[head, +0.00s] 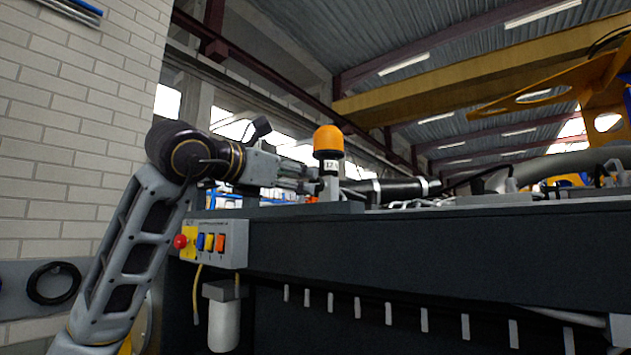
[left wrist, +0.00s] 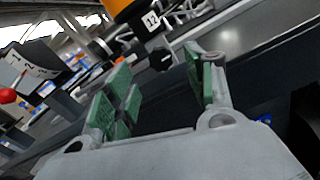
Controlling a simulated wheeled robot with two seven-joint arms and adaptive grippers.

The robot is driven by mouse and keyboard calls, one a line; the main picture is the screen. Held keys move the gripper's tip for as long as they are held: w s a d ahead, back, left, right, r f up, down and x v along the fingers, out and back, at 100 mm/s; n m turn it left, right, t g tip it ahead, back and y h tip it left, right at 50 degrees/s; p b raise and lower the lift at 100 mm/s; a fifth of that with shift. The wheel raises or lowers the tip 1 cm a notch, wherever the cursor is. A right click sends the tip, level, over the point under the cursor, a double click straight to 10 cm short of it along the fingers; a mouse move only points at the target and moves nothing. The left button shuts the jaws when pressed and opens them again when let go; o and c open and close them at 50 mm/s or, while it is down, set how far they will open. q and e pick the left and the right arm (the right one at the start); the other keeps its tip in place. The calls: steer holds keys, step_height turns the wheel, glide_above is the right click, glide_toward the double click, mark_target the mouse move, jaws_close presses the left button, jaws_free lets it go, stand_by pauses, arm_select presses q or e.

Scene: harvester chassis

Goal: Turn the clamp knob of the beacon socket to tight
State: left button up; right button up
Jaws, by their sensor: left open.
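The orange beacon (head: 328,141) stands upright on its socket (head: 329,188) on top of the dark chassis. In the left wrist view the beacon's orange lower part (left wrist: 118,8) shows at the top, with a white label reading 12 beside it. A dark clamp knob (left wrist: 162,58) shows just beyond the fingertips, roughly between them. My left gripper (head: 304,178) reaches in from the left beside the socket. Its green-padded jaws (left wrist: 160,80) are apart with nothing between them. In the head view I cannot make out the knob clearly. My right gripper is not in view.
The chassis top edge (head: 480,208) runs to the right below the socket. A switch panel (head: 213,243) with a red button sits on the chassis front below my left arm. A black pipe (head: 390,188) lies right of the socket. Open air surrounds the beacon's top.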

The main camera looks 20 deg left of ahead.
mark_target(314, 183)
arm_select(q)
steer(key=p+x, duration=0.1)
steer(key=x, duration=0.5)
steer(key=shift+w, duration=0.3)
steer(key=shift+w+d+p, duration=0.25)
steer(key=shift+w+p, duration=0.15)
steer(key=shift+w, duration=0.1)
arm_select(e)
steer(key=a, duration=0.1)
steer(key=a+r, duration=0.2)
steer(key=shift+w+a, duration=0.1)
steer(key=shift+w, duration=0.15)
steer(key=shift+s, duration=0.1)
arm_select(q)
steer(key=shift+c, duration=0.6)
steer(key=c, duration=0.9)
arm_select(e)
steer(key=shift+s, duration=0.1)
